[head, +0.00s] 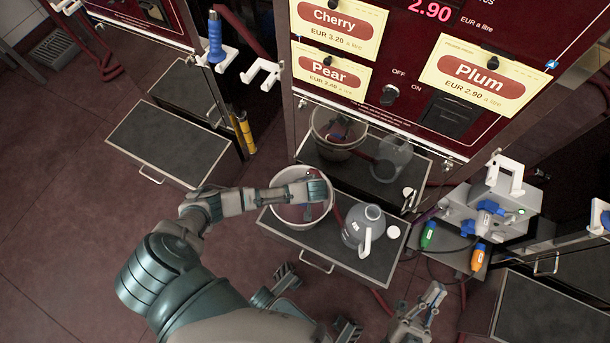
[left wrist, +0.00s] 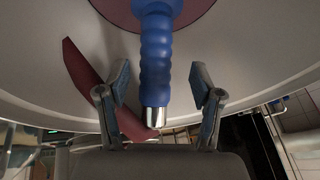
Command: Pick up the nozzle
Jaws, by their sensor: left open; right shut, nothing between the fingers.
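The blue nozzle (left wrist: 156,55) has a ribbed grip and a silver end, and lies in the white bucket (head: 278,218). In the left wrist view it runs between the two fingers of my left gripper (left wrist: 158,78), which are open, one on each side with a gap. In the head view my left gripper (head: 312,190) is over the bucket, and its hand hides most of the nozzle and its own fingers. My right gripper (head: 433,296) is shut and empty, low in the head view, right of the drawer (head: 330,252) and away from the bucket.
A grey jug (head: 362,228) with a white handle stands on the drawer, right of the bucket, with a white cap (head: 393,232) beside it. The pump cabinet (head: 390,65) rises behind. Another blue nozzle (head: 215,40) hangs at the left pump. A grey unit (head: 492,212) stands right.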

